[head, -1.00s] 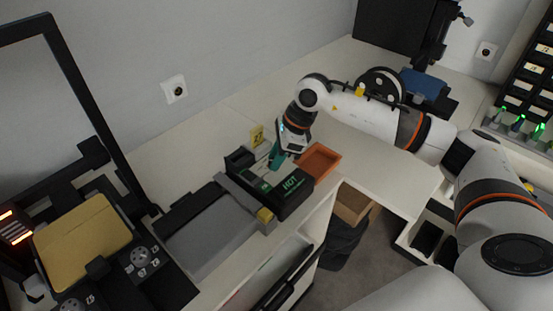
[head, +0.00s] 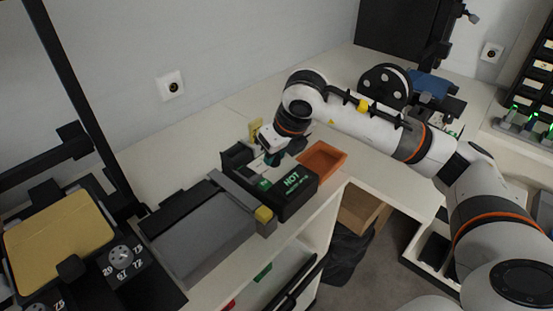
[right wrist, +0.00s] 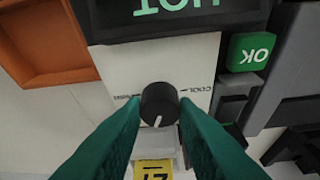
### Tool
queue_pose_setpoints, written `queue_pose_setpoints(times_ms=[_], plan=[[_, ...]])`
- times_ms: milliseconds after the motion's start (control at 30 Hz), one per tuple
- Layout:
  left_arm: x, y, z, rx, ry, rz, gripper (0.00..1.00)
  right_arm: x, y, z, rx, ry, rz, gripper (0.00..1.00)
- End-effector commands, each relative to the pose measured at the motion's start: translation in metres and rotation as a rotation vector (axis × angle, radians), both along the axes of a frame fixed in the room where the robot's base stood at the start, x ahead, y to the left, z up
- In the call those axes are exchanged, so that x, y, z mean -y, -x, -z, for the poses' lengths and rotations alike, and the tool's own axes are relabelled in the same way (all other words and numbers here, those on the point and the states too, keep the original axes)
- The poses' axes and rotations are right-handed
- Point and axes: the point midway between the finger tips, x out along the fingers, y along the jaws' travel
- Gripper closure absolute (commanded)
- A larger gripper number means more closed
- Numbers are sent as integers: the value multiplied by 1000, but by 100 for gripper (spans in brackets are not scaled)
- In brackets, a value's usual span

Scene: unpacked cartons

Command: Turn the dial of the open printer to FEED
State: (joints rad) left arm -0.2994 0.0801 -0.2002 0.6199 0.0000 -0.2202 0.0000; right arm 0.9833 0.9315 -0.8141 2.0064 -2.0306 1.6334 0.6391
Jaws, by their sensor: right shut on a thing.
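My right gripper (head: 272,158) reaches down to a black-topped unit (head: 298,190) with a green HOT display. In the right wrist view its green fingers (right wrist: 158,112) are shut on a round black dial (right wrist: 158,97), one on each side. The dial sits on a pale panel (right wrist: 190,65). Its white pointer line points down and slightly left in that view. COOL is printed to its right; the label to its left is partly hidden. I cannot read FEED anywhere. My left gripper is not in view.
A green OK button (right wrist: 251,52) is beside the panel. An orange tray (head: 322,157) stands right of the unit. A yellow tag (head: 255,132) is behind it. At left is a tall black-framed machine (head: 75,150) with a yellow plate (head: 58,240) and a numbered dial (head: 121,257).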

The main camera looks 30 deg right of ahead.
Motion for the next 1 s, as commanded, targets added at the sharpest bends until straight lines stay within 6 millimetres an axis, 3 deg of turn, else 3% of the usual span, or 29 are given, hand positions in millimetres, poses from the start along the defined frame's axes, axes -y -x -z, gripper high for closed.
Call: queue_pose_setpoints(times_ms=[500,1000], plan=[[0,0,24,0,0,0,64,-2,-1,0,5,-3,338,96],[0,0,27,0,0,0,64,-2,-1,-2,3,-2,401,96]])
